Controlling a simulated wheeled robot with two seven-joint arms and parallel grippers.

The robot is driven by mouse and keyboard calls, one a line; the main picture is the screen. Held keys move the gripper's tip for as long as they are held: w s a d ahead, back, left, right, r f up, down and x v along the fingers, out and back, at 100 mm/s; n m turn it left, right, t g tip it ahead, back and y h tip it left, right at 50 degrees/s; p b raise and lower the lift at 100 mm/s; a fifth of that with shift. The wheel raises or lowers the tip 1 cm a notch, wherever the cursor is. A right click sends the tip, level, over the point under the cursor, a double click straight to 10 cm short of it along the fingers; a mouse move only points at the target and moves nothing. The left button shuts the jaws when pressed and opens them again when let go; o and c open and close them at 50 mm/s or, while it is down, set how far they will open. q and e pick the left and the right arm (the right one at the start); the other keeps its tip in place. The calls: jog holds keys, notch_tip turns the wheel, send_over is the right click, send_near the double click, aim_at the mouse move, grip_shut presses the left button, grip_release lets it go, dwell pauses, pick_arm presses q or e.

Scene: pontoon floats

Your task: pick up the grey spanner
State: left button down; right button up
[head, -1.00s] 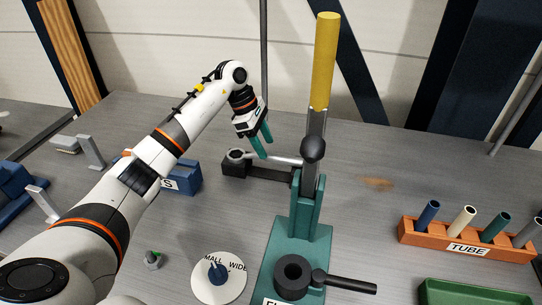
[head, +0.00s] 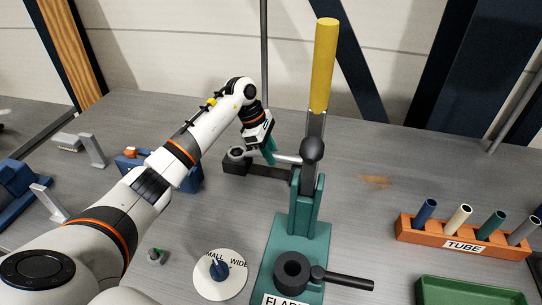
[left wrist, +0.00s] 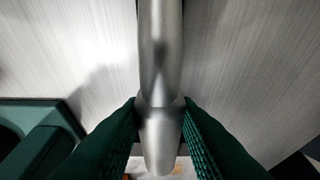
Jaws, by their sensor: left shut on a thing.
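The grey spanner (head: 287,158) lies on a black rest (head: 268,171) behind the green flaring tool, its ring end at the left. My left gripper (head: 270,158) is down at the spanner, its green fingers around the handle. In the left wrist view the spanner's shiny handle (left wrist: 160,60) runs down the middle between the two ribbed green fingertips (left wrist: 160,112), which press on it from both sides. The handle's right end is partly hidden behind the flaring tool in the head view. My right gripper is not in view.
The green flaring tool (head: 283,240) with its tall yellow-gripped lever (head: 324,65) stands just right of the spanner. An orange tube rack (head: 465,239) and a green tray (head: 470,291) are at the right. A white dial (head: 220,275) lies in front.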

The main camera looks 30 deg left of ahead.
pick_arm(q)
jog(key=shift+r, duration=0.1)
notch_tip(320, 180, up, 10)
jog(key=shift+f+b, duration=0.1)
jog(key=shift+b, duration=0.9)
jog(key=c, duration=1.8)
grip_release()
grip_shut()
